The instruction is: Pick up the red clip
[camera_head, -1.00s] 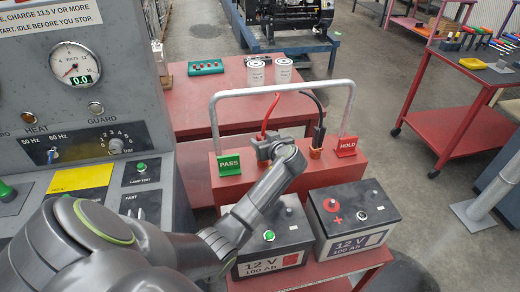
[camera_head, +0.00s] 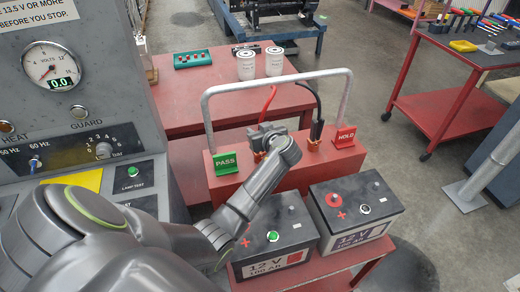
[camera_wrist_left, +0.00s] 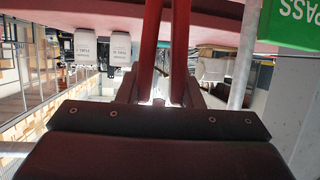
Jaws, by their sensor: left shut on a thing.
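The red clip shows in the left wrist view as two long red handles (camera_wrist_left: 178,50) running between my gripper's fingers. In the head view my left gripper (camera_head: 264,141) is shut on the clip at the red box (camera_head: 228,188), below the red cable (camera_head: 268,99). The gripper and wrist hide most of the clip there. A copper-coloured piece (camera_head: 258,156) shows just under the fingers. I cannot tell whether the clip has left its seat. The black clip (camera_head: 316,131) stands to the right on the same box. My right gripper is not in view.
A grey hoop handle (camera_head: 207,120) arches over the red box, between a green PASS sign (camera_head: 224,164) and a red HOLD sign (camera_head: 345,137). Two batteries (camera_head: 285,250) (camera_head: 375,190) stand in front. The grey panel (camera_head: 100,75) is close on the left. Two white canisters (camera_head: 246,66) stand behind.

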